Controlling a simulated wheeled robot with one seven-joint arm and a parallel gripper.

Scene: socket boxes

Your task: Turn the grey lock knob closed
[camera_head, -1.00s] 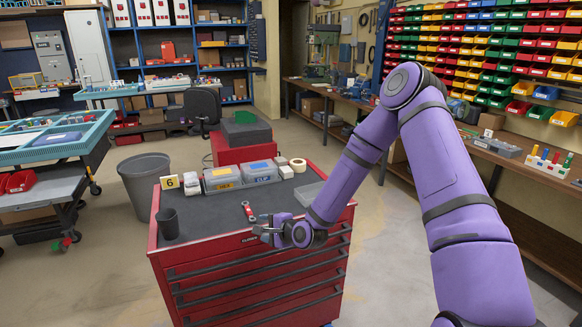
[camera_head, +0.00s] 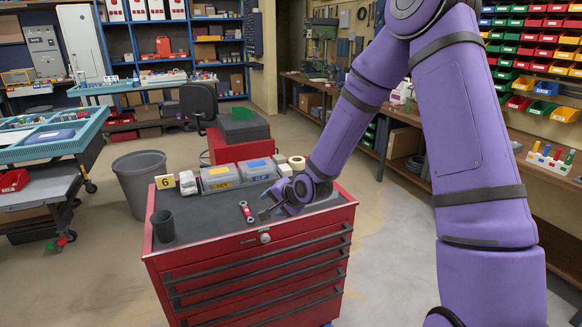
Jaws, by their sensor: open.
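The grey lock knob (camera_head: 265,238) is a small round knob on the top front edge of the red tool cabinet (camera_head: 210,262). It is in plain view, but its turn angle is too small to read. My gripper (camera_head: 264,205) is open and appears empty. It is above and behind the knob, over the cabinet's dark top, apart from the knob.
A red tool (camera_head: 246,211) lies left of my gripper. Floor in front is clear.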

